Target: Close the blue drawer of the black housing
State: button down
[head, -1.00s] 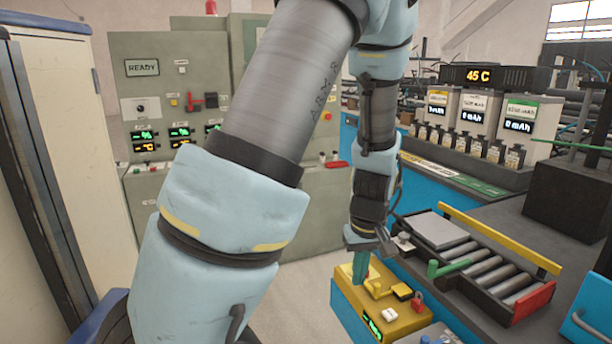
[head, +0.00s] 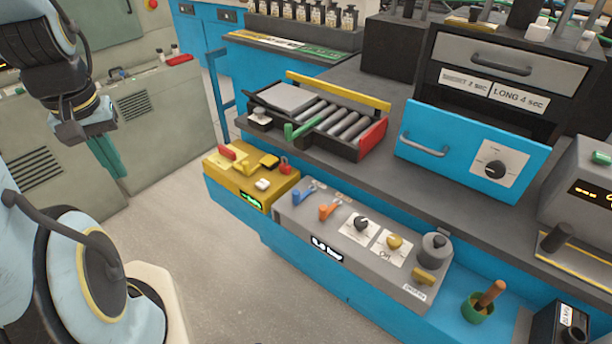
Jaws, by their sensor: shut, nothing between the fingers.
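The black housing (head: 436,84) stands on the dark bench at the upper right. Its blue drawer (head: 470,150) is pulled out toward me below a closed grey drawer (head: 508,66). The blue front carries a bar handle (head: 424,145) at its left and a black knob on a white plate at its right. My gripper (head: 112,168) hangs at the left with its green fingers pointing down, together and empty. It is over the floor, well to the left of the drawer and touching nothing.
A roller tray (head: 318,121) with a green lever lies left of the drawer. A yellow box (head: 245,178) and a grey control panel (head: 350,240) with levers and knobs run along the bench front. The floor (head: 235,270) between my arm and the bench is clear.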

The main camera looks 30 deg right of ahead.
aim_at(459, 148)
jog(key=z, duration=1.65)
